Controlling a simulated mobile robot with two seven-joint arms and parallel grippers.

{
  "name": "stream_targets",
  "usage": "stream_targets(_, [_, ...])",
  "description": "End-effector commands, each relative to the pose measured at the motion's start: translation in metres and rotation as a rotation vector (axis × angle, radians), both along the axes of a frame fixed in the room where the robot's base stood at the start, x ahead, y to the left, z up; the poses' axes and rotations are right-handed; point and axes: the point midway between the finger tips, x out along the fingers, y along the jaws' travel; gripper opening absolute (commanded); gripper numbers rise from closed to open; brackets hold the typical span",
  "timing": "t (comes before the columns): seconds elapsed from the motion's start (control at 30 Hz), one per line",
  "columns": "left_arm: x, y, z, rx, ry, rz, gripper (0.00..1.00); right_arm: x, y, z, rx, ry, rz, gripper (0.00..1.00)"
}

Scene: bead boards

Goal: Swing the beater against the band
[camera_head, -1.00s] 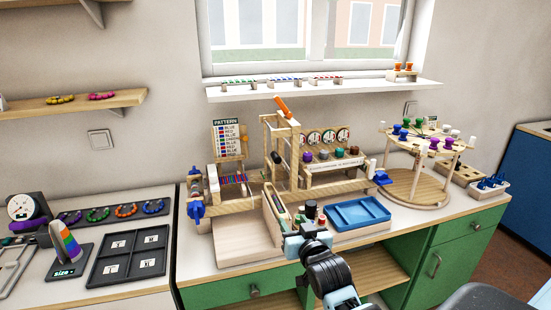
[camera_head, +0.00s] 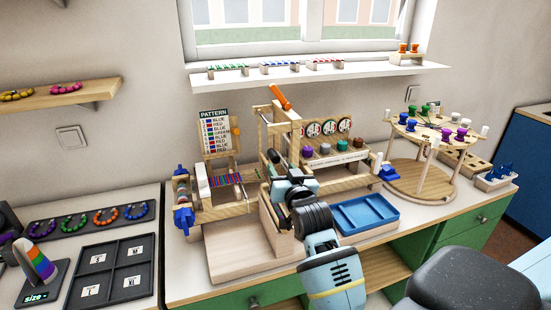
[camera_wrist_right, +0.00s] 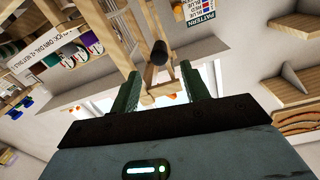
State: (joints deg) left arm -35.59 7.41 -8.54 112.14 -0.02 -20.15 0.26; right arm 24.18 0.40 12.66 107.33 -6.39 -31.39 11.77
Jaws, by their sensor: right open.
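The wooden loom (camera_head: 238,208) stands on the counter, with a red and blue woven band (camera_head: 226,180) at its left. A dark round handle (camera_head: 273,156), which looks like the beater's grip, is in the loom's middle. In the right wrist view the handle (camera_wrist_right: 160,52) sticks out from a wooden bar and lies between and beyond my fingertips. My right gripper (camera_head: 281,168) is open in front of the handle, with its fingers (camera_wrist_right: 159,88) apart. Whether they touch it I cannot tell. My right arm hides part of the loom. My left gripper is out of view.
A blue tray (camera_head: 372,222) lies right of my right arm. A round peg stand (camera_head: 425,190) is farther right. An upright wooden frame with an orange lever (camera_head: 280,97) rises behind the gripper. A pattern card (camera_head: 214,133) stands behind the band.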

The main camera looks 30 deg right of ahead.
Motion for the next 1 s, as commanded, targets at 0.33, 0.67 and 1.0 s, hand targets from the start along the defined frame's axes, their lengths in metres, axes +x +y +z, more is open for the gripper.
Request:
stream_targets(0.33, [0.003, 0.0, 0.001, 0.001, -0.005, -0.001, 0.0, 0.046, -0.013, 0.001, 0.0, -0.001, 0.0, 0.46])
stream_targets(0.67, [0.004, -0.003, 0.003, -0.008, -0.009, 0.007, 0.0, 0.063, -0.018, 0.001, -0.001, -0.002, 0.0, 0.46])
stream_targets(1.0, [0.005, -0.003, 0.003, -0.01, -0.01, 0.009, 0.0, 0.063, -0.018, 0.001, 0.0, -0.001, 0.0, 0.32])
